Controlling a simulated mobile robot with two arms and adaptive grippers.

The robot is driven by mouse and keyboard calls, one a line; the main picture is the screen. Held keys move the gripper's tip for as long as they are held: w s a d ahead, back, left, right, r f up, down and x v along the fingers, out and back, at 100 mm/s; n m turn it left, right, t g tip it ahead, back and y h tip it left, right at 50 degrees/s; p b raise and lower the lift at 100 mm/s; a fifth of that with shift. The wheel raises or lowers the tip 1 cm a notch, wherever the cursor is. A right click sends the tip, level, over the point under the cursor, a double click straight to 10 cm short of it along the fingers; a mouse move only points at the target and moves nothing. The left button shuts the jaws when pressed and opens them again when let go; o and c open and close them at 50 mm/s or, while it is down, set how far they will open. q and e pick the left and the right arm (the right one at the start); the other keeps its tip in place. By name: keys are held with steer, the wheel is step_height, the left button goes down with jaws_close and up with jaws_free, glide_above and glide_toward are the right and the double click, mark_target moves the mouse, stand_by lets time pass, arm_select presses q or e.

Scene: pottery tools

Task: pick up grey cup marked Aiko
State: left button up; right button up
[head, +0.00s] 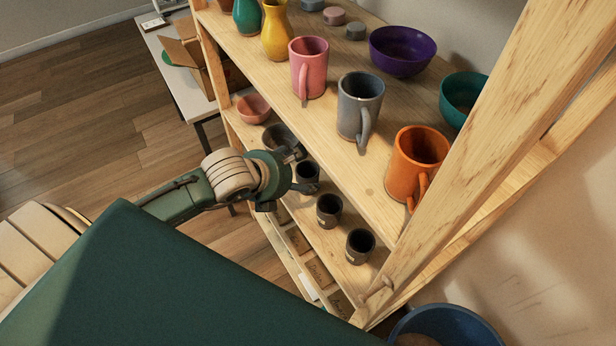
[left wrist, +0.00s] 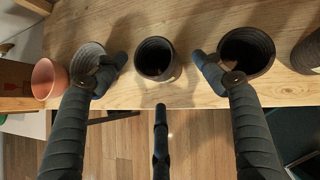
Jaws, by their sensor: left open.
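Small dark grey cups stand in a row on the middle shelf: one (head: 307,170) by my left gripper (head: 300,170), one (head: 329,212) in the middle and one (head: 360,247) nearest. Pale labels show on the two nearer cups, but I cannot read any name. In the left wrist view, my left gripper (left wrist: 160,66) is open and empty. Its two side fingers are on either side of a dark cup (left wrist: 155,60), with gaps; the third finger points at it from below. Another dark cup (left wrist: 247,52) stands behind the right finger. My right gripper is out of view.
A grey bowl (head: 278,136) and a pink bowl (head: 254,107) stand farther along that shelf. The top shelf above holds a pink mug (head: 309,70), a grey mug (head: 357,105) and an orange mug (head: 414,165). A wooden post (head: 490,120) rises at right.

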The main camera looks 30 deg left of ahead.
mark_target(313, 175)
arm_select(q)
steer(key=shift+w+d+f+p, duration=0.1)
steer(key=shift+w+f+p, duration=0.3)
steer(key=shift+w+p, duration=0.2)
steer(key=shift+w+f+p, duration=0.35)
steer(key=shift+w+p, duration=0.1)
steer(key=shift+w, duration=0.15)
steer(key=shift+x, duration=1.05)
steer(key=shift+f, duration=0.25)
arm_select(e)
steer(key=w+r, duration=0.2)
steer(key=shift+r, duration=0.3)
arm_select(q)
steer(key=shift+c, duration=1.3)
steer(key=c, duration=1)
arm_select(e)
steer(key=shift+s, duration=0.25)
